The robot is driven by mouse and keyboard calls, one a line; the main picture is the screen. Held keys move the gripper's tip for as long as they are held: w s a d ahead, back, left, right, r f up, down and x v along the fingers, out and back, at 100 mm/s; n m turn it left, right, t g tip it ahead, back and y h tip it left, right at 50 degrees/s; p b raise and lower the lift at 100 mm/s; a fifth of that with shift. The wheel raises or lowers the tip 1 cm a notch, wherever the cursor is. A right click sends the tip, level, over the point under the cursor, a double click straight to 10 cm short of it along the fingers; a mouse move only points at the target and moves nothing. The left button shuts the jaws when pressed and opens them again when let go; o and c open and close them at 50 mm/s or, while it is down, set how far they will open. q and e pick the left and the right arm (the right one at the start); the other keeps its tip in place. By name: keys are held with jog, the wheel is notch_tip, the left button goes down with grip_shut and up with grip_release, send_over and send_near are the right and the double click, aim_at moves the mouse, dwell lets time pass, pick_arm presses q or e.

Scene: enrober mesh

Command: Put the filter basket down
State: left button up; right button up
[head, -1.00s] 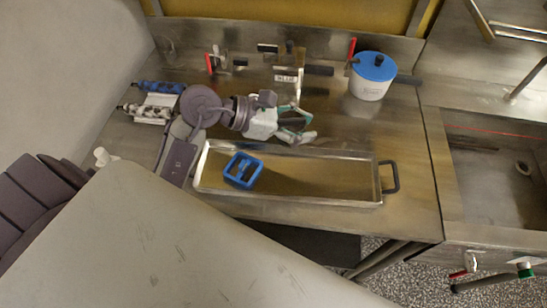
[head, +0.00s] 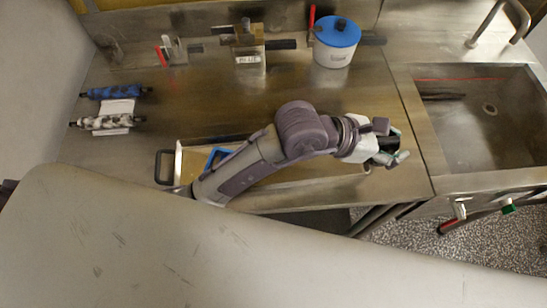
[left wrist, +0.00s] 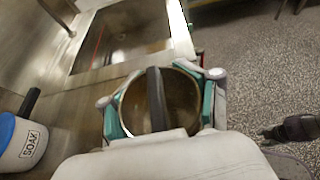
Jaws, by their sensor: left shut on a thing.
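The filter basket (left wrist: 184,103) shows in the left wrist view as a round, brownish metal vessel with a dark bar-shaped handle across it. My left gripper (left wrist: 157,98) is shut on it, with the green-edged fingers on either side. In the head view my left gripper (head: 393,146) is above the right end of the steel counter, close to the sink's left edge. The basket is mostly hidden there; only a dark part shows between the fingers. I cannot tell its height above the counter.
The sink (head: 448,167) lies right of the gripper, and also shows in the left wrist view (left wrist: 140,57). My arm crosses a long metal tray (head: 176,164) holding a blue frame (head: 217,156). A blue-lidded SOAK pot (head: 333,52) stands behind. The middle counter is clear.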

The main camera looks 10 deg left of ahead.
pick_arm(q)
jog(key=w+a+f, duration=0.1)
jog(key=a+f, duration=0.1)
jog(key=a, duration=0.1)
jog(key=a+f+p, duration=0.1)
jog(key=a+f, duration=0.1)
jog(key=a, duration=0.2)
jog(key=w+a+f, duration=0.1)
jog(key=a+f, duration=0.2)
jog(key=shift+w+a, duration=0.35)
jog(key=shift+a+f, duration=0.1)
jog(key=shift+f, duration=0.1)
notch_tip(320, 180, down, 4)
jog(key=shift+r+p, duration=0.15)
jog(key=shift+p, duration=0.2)
pick_arm(e)
jog(key=shift+w+a+r, duration=0.1)
jog(key=shift+a+r, duration=0.05)
jog(key=shift+r, duration=0.3)
jog(key=shift+w+a+r, duration=0.1)
jog(key=shift+a+r, duration=0.05)
jog(key=shift+r, duration=0.3)
